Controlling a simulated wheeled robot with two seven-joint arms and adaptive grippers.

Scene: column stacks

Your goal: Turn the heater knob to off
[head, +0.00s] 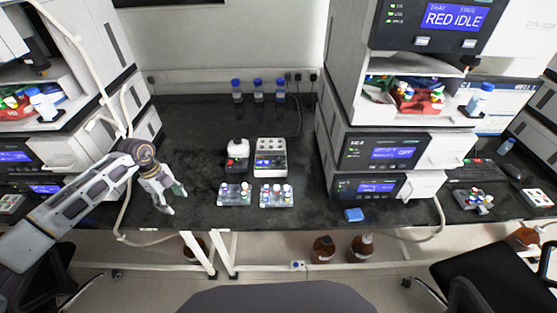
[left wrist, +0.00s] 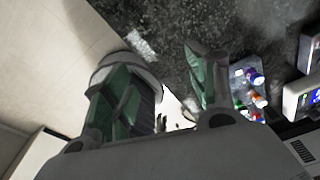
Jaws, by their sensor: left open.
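A white block with round wells on top and a blue display on its front, which looks like the heater (head: 270,150), stands on the dark bench in the middle of the head view. Its knob is too small to make out. A white device with a blue display, probably the same one, is cut off at the right edge of the left wrist view (left wrist: 296,96). My left gripper (head: 172,197) is open and empty near the bench's front edge, left of the heater and apart from it. Its green-padded fingers show in the left wrist view (left wrist: 165,62). My right gripper is not in view.
A small white and black device (head: 238,150) stands just left of the heater. Two vial racks (head: 235,194) (head: 277,195) are in front. Blue-capped bottles (head: 258,91) stand behind. Instrument stacks rise at left and right (head: 385,152). A blue item (head: 354,215) lies near the front edge.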

